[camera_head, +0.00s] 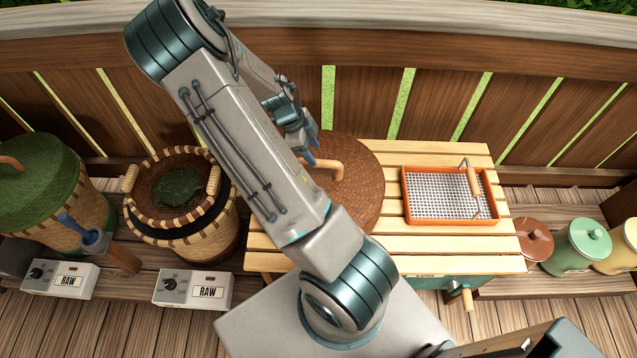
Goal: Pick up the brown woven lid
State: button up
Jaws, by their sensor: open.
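The brown woven lid (355,195) is round, with a tan curved handle (328,166) on top. It lies on the slatted wooden table (440,155), left of the table's middle. My arm crosses in front of it and hides its left part. My gripper (311,158) is open, with its blue fingertips close to the left end of the handle. I cannot tell whether they touch it or hang above it. Nothing shows between the fingers.
An orange-framed mesh tray (408,212) with a wooden-handled tool (473,182) sits on the table's right. An open woven basket (205,240) and a green-lidded one (35,180) stand left, behind RAW boxes (180,298). Small lidded jars (580,252) stand right. A wooden fence (450,60) runs behind.

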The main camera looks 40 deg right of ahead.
aim_at(321, 167)
jog(key=x, duration=0.5)
jog(key=p+x, duration=0.1)
jog(key=x, duration=0.1)
jog(key=shift+s+a+f, duration=0.2)
jog(key=shift+s+f, duration=0.05)
grip_shut()
